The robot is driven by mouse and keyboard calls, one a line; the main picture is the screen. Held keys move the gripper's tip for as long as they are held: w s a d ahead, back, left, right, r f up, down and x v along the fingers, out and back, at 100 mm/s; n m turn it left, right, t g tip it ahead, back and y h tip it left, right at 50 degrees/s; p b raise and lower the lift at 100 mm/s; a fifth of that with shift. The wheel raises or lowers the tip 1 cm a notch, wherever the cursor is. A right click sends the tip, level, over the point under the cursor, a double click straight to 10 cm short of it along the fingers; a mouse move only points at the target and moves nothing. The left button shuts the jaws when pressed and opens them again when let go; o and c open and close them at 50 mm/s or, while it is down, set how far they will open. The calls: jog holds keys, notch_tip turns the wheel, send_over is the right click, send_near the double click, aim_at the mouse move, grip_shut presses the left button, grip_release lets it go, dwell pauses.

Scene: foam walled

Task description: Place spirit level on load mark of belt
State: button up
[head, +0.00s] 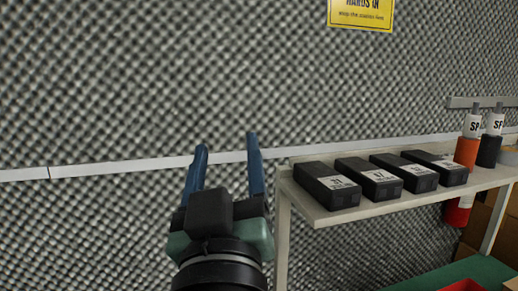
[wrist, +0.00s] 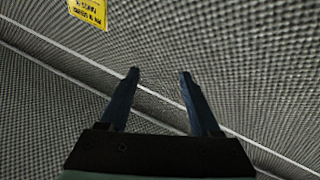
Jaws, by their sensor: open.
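My gripper (head: 226,150) is raised in the middle of the head view, in front of the foam wall. Its two blue fingers are apart with nothing between them. In the wrist view my gripper (wrist: 158,76) is also open and empty, facing the wall. I see no spirit level, and no belt or load mark, in either view.
A shelf (head: 300,204) to the right holds several black labelled boxes (head: 327,184) in a row. Spray cans (head: 467,150) stand at its far end. Below are a green surface (head: 440,278) and a red bin (head: 462,286). A yellow sign (head: 361,14) hangs above.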

jog(key=s+d+r+m+t, duration=0.1)
jog(key=s+d+r+t, duration=0.1)
jog(key=s+r, duration=0.3)
jog(key=s+d+r+m+t+h, duration=0.1)
jog(key=s+r+m+t, duration=0.1)
jog(key=s+r, duration=0.3)
jog(key=shift+d+r+m+t+h, duration=0.3)
jog(key=shift+d+r+t, duration=0.15)
jog(key=shift+r, duration=0.5)
jog(key=shift+a+r, duration=0.1)
